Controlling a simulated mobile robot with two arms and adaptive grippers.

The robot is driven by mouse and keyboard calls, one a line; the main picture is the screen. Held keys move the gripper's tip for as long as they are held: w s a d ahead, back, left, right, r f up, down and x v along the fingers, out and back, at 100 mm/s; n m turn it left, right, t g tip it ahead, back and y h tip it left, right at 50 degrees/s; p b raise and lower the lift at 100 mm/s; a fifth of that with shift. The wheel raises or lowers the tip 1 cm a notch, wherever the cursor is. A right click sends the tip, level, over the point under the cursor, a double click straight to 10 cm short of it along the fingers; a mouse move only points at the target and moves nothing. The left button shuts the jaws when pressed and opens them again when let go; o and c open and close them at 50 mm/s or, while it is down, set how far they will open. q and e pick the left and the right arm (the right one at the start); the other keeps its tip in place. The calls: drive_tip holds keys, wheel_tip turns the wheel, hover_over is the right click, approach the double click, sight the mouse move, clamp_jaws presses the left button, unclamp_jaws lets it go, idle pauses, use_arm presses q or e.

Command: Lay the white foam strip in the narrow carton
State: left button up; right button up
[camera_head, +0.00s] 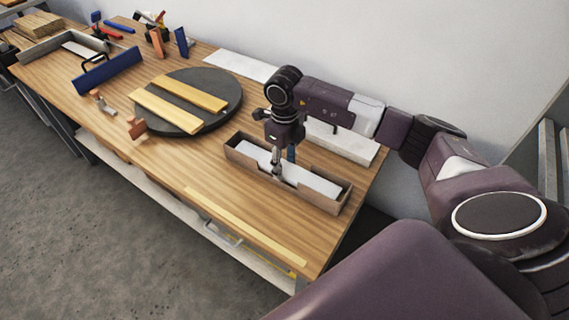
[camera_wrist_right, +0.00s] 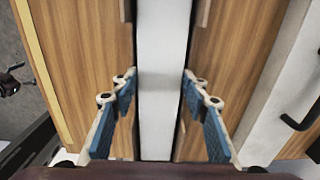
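The white foam strip (camera_head: 318,184) is long and flat, and lies lengthwise within the narrow carton (camera_head: 327,204), between its long walls. The brown carton stands at the table's right end, with a notch in the middle of its near long side. My right gripper (camera_head: 277,175) points down at the carton's middle. In the right wrist view the strip (camera_wrist_right: 162,40) runs between the two fingertips (camera_wrist_right: 160,78), which meet its two edges. The strip's underside is hidden, so I cannot tell whether it rests on the carton floor.
Behind the carton is a long white block (camera_head: 345,143). A dark round turntable (camera_head: 222,92) with two yellowish slats stands left of it. A thin pale strip (camera_head: 240,224) lies along the front edge. Blue and orange pieces and a grey tray (camera_head: 40,48) are farther left.

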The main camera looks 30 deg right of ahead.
drive_tip(key=shift+o, duration=0.4)
drive_tip(key=o, duration=0.5)
wheel_tip(320, 180, up, 12)
idle(0.4)
idle(0.4)
